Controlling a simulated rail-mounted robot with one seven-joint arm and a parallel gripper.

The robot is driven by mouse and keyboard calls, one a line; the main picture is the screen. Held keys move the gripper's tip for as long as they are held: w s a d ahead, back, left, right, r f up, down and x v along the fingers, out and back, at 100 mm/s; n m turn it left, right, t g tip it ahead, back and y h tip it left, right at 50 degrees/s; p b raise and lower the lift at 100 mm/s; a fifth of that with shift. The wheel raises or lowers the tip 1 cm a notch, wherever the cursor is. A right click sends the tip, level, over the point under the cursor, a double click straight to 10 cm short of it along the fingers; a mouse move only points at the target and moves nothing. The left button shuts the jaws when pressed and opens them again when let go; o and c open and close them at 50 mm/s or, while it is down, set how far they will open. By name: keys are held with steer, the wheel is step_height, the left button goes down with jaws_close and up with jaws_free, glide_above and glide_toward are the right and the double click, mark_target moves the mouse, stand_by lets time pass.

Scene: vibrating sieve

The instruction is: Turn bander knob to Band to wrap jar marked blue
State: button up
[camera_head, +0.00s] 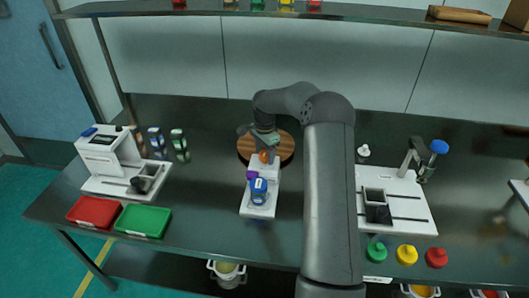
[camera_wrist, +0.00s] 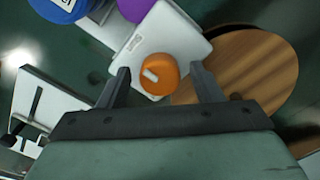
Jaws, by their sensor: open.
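The bander (camera_head: 258,208) is a narrow white unit in the middle of the bench. An orange round knob (camera_wrist: 158,74) with a white pointer mark sits at its far end; it also shows in the head view (camera_head: 264,157). A blue jar with a white label (camera_head: 258,190) stands on the bander's near part, also at the wrist view's top left (camera_wrist: 62,8). A purple part (camera_head: 252,175) is beside the jar. My gripper (camera_wrist: 160,68) is open, with its fingers on either side of the knob and visible gaps. The knob's setting words are not readable.
A round wooden board (camera_head: 285,147) lies behind the bander. A white machine (camera_head: 100,155) and red (camera_head: 94,211) and green (camera_head: 143,220) trays are at left. At right stand a white station (camera_head: 410,210) and green, yellow and red capped items (camera_head: 407,254).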

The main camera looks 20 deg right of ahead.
steer(key=c, duration=1)
steer(key=shift+n, duration=0.4)
steer(key=n+b, duration=0.1)
steer(key=n, duration=0.2)
steer(key=shift+n, duration=0.4)
steer(key=n+b, duration=0.1)
steer(key=n, duration=0.4)
steer(key=shift+n, duration=0.3)
steer(key=n, duration=0.3)
steer(key=shift+r+n, duration=0.1)
steer(key=shift+n, duration=0.2)
steer(key=n, duration=0.3)
steer(key=shift+n, duration=0.3)
steer(key=n, duration=0.6)
steer(key=shift+n, duration=0.4)
